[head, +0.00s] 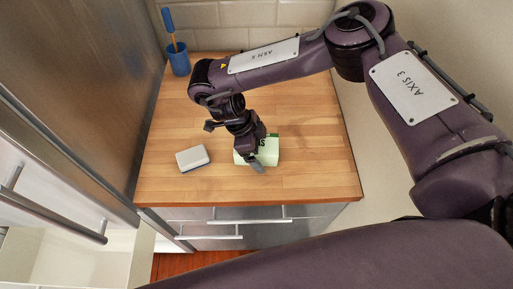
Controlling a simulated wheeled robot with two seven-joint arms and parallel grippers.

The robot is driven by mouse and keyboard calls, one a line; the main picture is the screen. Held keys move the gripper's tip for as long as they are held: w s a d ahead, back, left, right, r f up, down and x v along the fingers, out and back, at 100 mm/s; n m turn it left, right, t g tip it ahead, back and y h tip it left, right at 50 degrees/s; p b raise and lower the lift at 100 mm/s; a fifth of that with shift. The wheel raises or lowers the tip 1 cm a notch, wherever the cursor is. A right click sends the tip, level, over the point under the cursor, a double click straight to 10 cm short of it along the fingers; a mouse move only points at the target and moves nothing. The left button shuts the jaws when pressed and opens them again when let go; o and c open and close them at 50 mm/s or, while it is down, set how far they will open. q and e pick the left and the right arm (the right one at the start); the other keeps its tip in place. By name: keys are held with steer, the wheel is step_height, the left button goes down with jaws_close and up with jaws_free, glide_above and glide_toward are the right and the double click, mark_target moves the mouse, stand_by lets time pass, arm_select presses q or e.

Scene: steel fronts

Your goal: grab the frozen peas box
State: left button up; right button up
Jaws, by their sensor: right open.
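A pale green box (270,153) with dark lettering, which looks like the frozen peas box, lies on the wooden counter (310,180). My right gripper (257,165) comes down over it from above. Its jaws are open at the box, and one grey fingertip shows in front of the box's near side. The gripper hides the box's left and middle part. I cannot tell whether the fingers touch the box. My left gripper is not in view.
A small white-and-grey box (192,158) lies on the counter to the left. A blue cup (179,60) holding a blue-handled brush stands at the back left. A steel fridge front (95,90) bounds the left side, a tiled wall the back. Drawers with bar handles (250,221) are below.

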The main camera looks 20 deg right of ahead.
stand_by(0.3)
steer(key=c, duration=1.2)
steer(key=shift+c, duration=0.6)
